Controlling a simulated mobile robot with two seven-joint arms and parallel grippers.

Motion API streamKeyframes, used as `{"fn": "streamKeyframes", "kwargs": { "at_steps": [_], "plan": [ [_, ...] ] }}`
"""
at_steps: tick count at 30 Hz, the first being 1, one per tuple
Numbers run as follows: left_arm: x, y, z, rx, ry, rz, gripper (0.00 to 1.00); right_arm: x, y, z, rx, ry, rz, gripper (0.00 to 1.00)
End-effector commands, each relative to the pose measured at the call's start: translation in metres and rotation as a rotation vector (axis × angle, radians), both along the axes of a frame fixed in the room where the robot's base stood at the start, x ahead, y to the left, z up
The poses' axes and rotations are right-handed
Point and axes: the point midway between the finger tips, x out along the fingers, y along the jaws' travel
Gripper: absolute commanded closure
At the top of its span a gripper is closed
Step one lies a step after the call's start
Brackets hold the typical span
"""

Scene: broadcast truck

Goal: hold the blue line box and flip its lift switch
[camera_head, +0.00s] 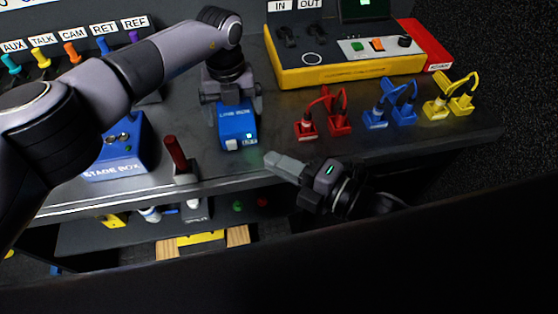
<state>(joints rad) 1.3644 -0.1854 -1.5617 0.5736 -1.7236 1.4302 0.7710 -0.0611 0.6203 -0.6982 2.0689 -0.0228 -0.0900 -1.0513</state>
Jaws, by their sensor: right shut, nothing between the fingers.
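The blue line box (238,125), with a white label on its top and small pale parts on its front face, is at the middle of the dark worktop. My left gripper (231,100) comes down on it from above, with a finger on each side of the box. My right gripper (272,160) is shut and empty, its tip just in front and to the right of the box, apart from it. I cannot tell which small part on the front face is the lift switch. I cannot tell whether the box touches the worktop.
A blue stage box (128,163) and a red-handled lever (177,155) stand to the left. A yellow-framed console (345,72) is behind right. Red (306,128), blue (376,119) and yellow (437,110) cable plugs stand on the right. The worktop's front edge is close, with a lower shelf below.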

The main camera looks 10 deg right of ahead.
Motion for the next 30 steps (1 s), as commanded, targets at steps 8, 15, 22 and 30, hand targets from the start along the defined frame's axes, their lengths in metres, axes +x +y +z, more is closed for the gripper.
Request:
{"fn": "streamKeyframes", "kwargs": {
  "at_steps": [8, 15, 22, 30],
  "plan": [
    [0.0, -0.001, 0.004, -0.003, -0.001, -0.001, 0.0, 0.0, 0.0, 0.0, 0.001, -0.001, 0.0, 1.0],
    [0.002, -0.001, 0.041, -0.004, -0.005, -0.001, 0.0, 0.0, 0.0, 0.001, 0.001, -0.001, 0.0, 1.0],
    [0.002, 0.0, 0.089, -0.002, -0.004, 0.0, 0.0, 0.0, 0.0, 0.001, 0.001, -0.001, 0.0, 1.0],
    [0.001, 0.0, 0.118, 0.0, 0.0, 0.001, 0.0, 0.0, 0.0, 0.001, 0.001, -0.001, 0.0, 1.0]
  ]
}}
